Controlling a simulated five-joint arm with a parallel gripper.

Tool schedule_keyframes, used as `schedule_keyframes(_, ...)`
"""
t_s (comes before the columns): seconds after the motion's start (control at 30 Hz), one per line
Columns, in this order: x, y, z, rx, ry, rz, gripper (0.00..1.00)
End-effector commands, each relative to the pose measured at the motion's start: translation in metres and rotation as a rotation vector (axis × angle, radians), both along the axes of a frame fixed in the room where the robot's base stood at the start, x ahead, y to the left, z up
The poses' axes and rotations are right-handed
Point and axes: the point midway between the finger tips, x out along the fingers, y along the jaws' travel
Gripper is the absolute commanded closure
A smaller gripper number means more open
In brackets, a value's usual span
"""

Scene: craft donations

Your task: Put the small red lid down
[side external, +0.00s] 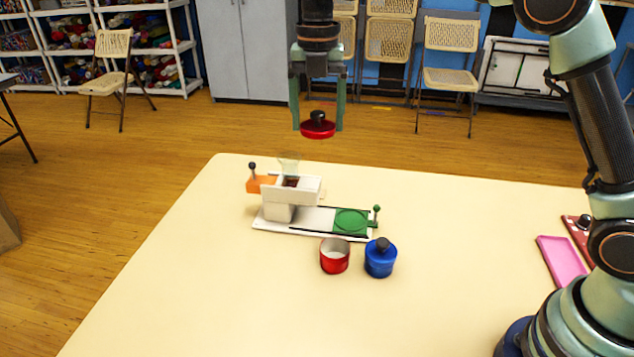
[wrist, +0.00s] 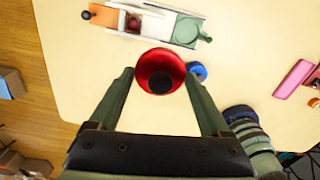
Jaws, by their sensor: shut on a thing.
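The small red lid (side external: 318,130) with a black knob is held level between the fingertips of my gripper (side external: 318,122), high above the far part of the table. In the wrist view the lid (wrist: 147,60) sits between the two fingers, its dark knob facing the camera. A red pot (side external: 335,262) with a pale inside stands open on the table, well below and nearer the front. The red pot is not visible in the wrist view; the lid covers part of the table there.
A blue pot (side external: 380,262) with a dark knob stands right beside the red pot. Behind them is a white device (side external: 291,195) with an orange part (side external: 262,184) and a green disc (side external: 351,222). A pink tray (side external: 561,262) lies far right. The table's front left is clear.

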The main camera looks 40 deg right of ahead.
Motion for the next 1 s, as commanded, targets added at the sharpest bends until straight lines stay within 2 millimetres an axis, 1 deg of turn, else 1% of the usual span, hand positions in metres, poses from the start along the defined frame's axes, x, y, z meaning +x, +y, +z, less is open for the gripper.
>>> schedule_keyframes(0.03, 0.007, 0.014, -0.005, 0.000, 0.003, 0.074, 0.80)
schedule_keyframes(0.2, 0.025, 0.057, -0.017, 0.000, 0.003, 0.330, 0.80)
schedule_keyframes(0.4, 0.034, 0.104, -0.034, 0.001, 0.002, 0.607, 0.80)
schedule_keyframes(0.5, 0.035, 0.121, -0.041, 0.001, 0.001, 0.713, 0.80)
schedule_keyframes(0.6, 0.034, 0.133, -0.046, 0.001, 0.001, 0.787, 0.80)
schedule_keyframes(0.77, 0.034, 0.142, -0.052, 0.002, 0.000, 0.843, 0.80)
schedule_keyframes(0.87, 0.034, 0.143, -0.061, 0.002, 0.002, 0.850, 0.80)
schedule_keyframes(1.0, 0.033, 0.142, -0.084, 0.001, 0.005, 0.849, 0.80)
